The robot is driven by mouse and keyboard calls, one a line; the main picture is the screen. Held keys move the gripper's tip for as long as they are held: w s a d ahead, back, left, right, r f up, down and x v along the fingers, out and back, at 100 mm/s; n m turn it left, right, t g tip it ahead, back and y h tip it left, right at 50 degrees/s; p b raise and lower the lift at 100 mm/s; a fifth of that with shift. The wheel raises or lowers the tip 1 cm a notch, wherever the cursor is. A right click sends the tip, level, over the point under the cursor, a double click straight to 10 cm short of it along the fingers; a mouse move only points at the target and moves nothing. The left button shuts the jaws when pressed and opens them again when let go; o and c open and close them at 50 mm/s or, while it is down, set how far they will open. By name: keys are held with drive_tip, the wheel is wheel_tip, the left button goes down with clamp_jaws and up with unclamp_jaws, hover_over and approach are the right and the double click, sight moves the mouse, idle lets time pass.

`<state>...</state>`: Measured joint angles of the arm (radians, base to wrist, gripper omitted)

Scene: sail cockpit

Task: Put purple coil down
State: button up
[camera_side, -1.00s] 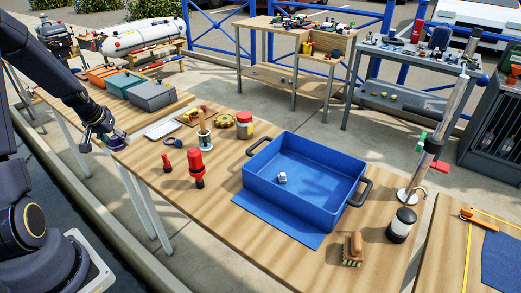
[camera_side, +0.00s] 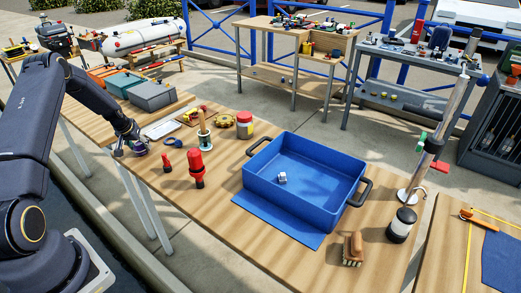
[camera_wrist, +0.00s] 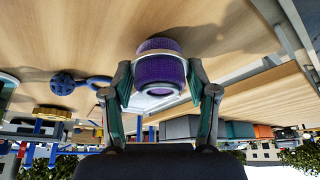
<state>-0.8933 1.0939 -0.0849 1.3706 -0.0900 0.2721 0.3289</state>
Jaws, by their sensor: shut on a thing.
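The purple coil (camera_wrist: 160,72) is a short round spool with a pale band, seen in the wrist view. My gripper (camera_wrist: 160,82) is shut on it, one finger on each side. In the side view my gripper (camera_side: 131,147) is over the left edge of the wooden table (camera_side: 215,225), and the coil is mostly hidden there by the fingers. The coil is close to the tabletop; I cannot tell whether it touches.
A blue shackle-like item (camera_side: 173,141), a small red item (camera_side: 166,162) and a larger red item (camera_side: 196,168) stand to the right. A grey box (camera_side: 152,96) is behind. The blue tray (camera_side: 335,202) is farther right.

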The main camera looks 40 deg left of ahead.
drive_tip(key=shift+f, duration=0.2)
drive_tip(key=shift+f, duration=0.1)
drive_tip(key=o, duration=1.3)
drive_tip(key=shift+f, duration=0.1)
drive_tip(key=shift+c, duration=0.2)
